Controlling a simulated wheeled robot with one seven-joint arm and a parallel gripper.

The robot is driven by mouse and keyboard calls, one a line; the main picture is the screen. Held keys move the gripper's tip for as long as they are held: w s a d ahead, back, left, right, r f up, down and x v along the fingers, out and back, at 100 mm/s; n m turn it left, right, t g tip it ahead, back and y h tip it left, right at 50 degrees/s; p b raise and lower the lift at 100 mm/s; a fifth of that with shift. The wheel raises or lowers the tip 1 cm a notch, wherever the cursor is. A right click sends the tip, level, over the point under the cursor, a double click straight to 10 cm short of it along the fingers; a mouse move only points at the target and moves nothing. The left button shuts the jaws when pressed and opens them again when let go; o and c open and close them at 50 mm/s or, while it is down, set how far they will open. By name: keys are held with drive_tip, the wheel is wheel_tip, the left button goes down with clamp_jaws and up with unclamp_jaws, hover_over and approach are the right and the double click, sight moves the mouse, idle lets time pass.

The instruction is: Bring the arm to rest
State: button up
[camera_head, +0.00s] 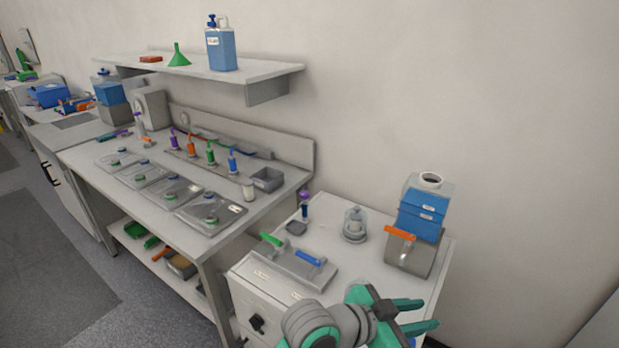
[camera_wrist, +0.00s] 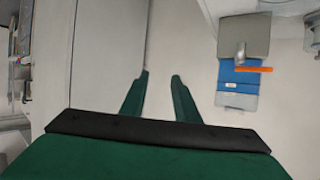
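My gripper (camera_head: 421,315) is at the lower right of the head view, above the front right part of the white cabinet. Its two green fingers point to the right. In the wrist view the fingers (camera_wrist: 160,95) stand apart with a clear gap between them. Nothing is held in the gap. Part of my arm shows below, in grey and green, and the rest of it is out of the frame.
A grey-and-blue device (camera_head: 420,218) with an orange handle stands on the cabinet top (camera_head: 335,208), close behind my gripper. The long bench (camera_head: 150,198) stands farther left.

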drive_tip(key=w+a+f+n+t+y, duration=0.2)
drive_tip(key=a+f+n+t+y, duration=0.35)
drive_tip(key=n+t, duration=0.8)
drive_tip(key=s+a+f+n+g+y, duration=0.2)
drive_tip(key=s+a+f+n+y, duration=0.35)
drive_tip(key=s+f, duration=0.45)
drive_tip(key=s+a+f+m, duration=0.1)
drive_tip(key=s+a, duration=0.2)
drive_tip(key=s, duration=0.3)
drive_tip(key=s+a+f+m+y, duration=0.1)
drive_tip(key=s+a+m, duration=0.1)
drive_tip(key=s+a, duration=0.2)
drive_tip(key=s+a+f+m, duration=0.1)
drive_tip(key=s+a+f, duration=0.1)
drive_tip(key=s, duration=0.8)
drive_tip(key=shift+s+a+m+g+y, duration=0.25)
drive_tip(key=shift+a+m+g, duration=0.2)
drive_tip(key=shift+a, duration=0.35)
